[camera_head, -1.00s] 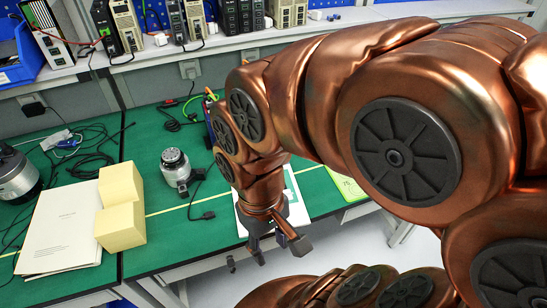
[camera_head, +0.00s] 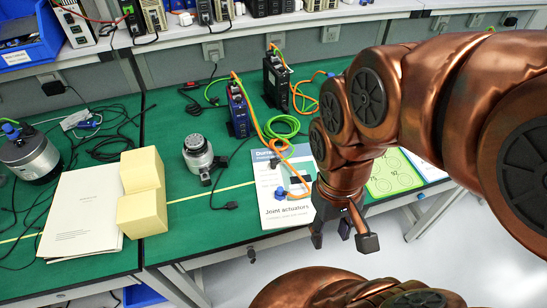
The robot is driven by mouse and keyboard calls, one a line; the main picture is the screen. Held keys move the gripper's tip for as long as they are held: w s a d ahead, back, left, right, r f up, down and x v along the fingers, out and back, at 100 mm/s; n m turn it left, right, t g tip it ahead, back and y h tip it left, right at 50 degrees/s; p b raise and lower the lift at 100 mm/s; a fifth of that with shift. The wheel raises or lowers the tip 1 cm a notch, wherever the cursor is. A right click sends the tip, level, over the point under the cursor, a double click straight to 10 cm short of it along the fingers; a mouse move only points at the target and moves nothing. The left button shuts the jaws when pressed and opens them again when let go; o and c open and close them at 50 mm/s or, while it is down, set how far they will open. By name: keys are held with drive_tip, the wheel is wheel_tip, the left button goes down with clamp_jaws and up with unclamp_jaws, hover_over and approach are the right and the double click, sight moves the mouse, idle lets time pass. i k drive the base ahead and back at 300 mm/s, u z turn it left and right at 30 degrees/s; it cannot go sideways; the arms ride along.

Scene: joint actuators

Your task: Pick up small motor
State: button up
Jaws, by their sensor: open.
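The small motor (camera_head: 198,152) is a silver and black cylinder standing upright on the green table, left of the middle, with a short black cable beside it. A larger silver motor (camera_head: 32,156) with a blue connector stands at the far left; which motor is meant is clearest by size. My gripper (camera_head: 342,236) is open and empty, pointing down near the table's front edge. It is to the right of and nearer than the small motor, well apart from it. Nothing covers the small motor.
Yellow blocks (camera_head: 142,212) and a white booklet (camera_head: 84,215) lie left of the small motor. A "Joint actuators" sheet (camera_head: 285,210) lies to its right. Drive modules (camera_head: 238,110) with orange and green cables stand behind. Black cables (camera_head: 110,140) spread at left. Green tabletop surrounds the motor.

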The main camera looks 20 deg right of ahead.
sight(204, 165)
drive_tip(key=u, duration=3.35)
drive_tip(key=k, duration=0.7)
drive_tip(key=z, duration=1.4)
